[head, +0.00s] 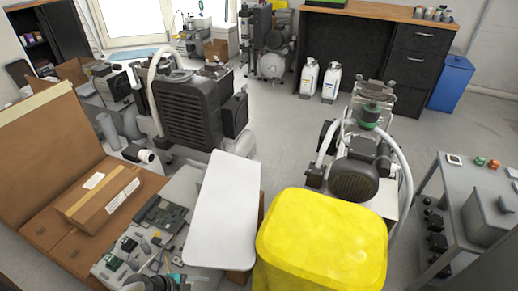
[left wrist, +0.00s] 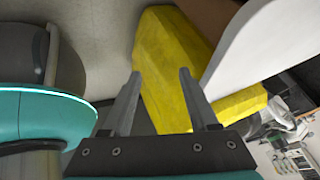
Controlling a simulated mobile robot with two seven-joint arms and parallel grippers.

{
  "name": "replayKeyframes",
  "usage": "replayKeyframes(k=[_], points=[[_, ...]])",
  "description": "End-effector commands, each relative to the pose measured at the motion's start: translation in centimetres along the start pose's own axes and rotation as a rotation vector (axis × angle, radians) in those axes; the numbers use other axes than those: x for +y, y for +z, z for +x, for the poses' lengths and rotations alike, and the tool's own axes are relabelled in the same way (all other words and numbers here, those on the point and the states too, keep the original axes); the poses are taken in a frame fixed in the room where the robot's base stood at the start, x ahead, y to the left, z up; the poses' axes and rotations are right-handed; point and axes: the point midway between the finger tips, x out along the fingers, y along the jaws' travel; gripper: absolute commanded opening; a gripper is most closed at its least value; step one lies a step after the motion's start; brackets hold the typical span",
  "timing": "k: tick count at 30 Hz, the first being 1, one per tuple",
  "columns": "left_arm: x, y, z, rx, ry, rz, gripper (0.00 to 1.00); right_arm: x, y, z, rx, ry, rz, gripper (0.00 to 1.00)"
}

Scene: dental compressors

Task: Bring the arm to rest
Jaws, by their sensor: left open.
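My left gripper (left wrist: 160,76) shows in the left wrist view with its two grey fingers spread apart and nothing between them. Beyond the fingertips is a yellow bin (left wrist: 165,60), apart from them as far as I can tell. In the head view only a dark and teal piece, possibly of my left arm, shows at the bottom edge; the fingers cannot be made out there. My right gripper is in neither view.
The yellow bin (head: 320,240) stands close in front, beside a white tabletop (head: 222,210). Compressors (head: 190,108) and (head: 355,175) stand beyond. Cardboard boxes (head: 100,200) and circuit boards (head: 160,215) lie left. A grey cart (head: 465,185) stands right.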

Motion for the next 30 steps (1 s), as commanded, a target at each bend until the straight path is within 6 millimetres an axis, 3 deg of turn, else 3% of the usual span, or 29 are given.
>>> replayKeyframes(k=[4, 11, 17, 21, 27, 30], points=[[0.1, -1.0, -0.3, 0.012, -0.17, -0.177, 0.6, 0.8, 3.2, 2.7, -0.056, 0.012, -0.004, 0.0], [2.5, 1.0, -1.8, -0.094, -0.366, -0.492, 0.6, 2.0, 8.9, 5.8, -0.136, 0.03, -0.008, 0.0], [8.7, 3.8, -3.6, -0.269, -0.426, -0.796, 0.6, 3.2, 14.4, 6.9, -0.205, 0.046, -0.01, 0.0], [15.0, 4.8, -4.9, -0.408, -0.4, -1.014, 0.6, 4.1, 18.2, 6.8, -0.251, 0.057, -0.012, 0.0], [22.6, 4.4, -6.4, -0.545, -0.315, -1.246, 0.6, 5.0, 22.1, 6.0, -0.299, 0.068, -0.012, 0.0], [24.7, 4.0, -6.7, -0.576, -0.284, -1.307, 0.6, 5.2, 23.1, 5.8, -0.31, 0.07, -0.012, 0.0]])
